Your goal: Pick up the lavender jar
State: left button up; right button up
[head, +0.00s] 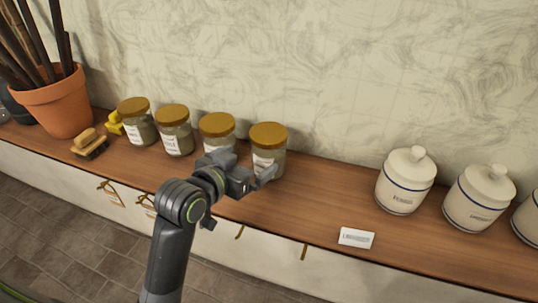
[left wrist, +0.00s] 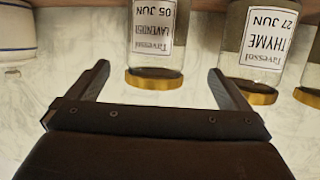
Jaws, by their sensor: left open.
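The lavender jar (head: 268,140) is a glass jar with a gold-brown lid, rightmost in a row of similar jars on the wooden shelf. The left wrist view is upside down; there the lavender jar (left wrist: 155,45) shows its label, lid downward in the picture. My left gripper (head: 256,180) is open and empty, just in front of the jar and partly hiding its lower part. In the left wrist view its two fingers (left wrist: 157,72) are spread to either side of the jar, which appears beyond the tips. My right gripper is not in view.
The thyme jar (left wrist: 262,45) stands close beside the lavender jar, on its left in the head view (head: 217,126). White lidded canisters (head: 405,182) stand to the right, with a small white card (head: 356,238) near the shelf edge. The shelf just right of the lavender jar is clear.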

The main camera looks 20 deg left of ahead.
aim_at(258, 153)
pick_arm(q)
jog(key=x, duration=0.3)
jog(key=shift+w+d, duration=0.1)
jog(key=shift+w, duration=0.15)
jog(key=shift+w+d+f, duration=0.1)
jog(key=shift+w+f, duration=0.05)
jog(key=shift+w, duration=0.25)
jog(key=shift+w+d+f+p, duration=0.1)
jog(key=shift+w+d+p, duration=0.15)
jog(key=shift+w+p, duration=0.35)
jog(key=p+x, duration=0.1)
jog(key=x, duration=0.2)
jog(key=shift+s+d, duration=0.1)
jog(key=shift+d, duration=0.05)
jog(key=shift+w+f, duration=0.25)
jog(key=shift+w, duration=0.15)
jog(key=shift+c, duration=0.4)
jog(key=shift+r, duration=0.1)
jog(key=c, duration=1.1)
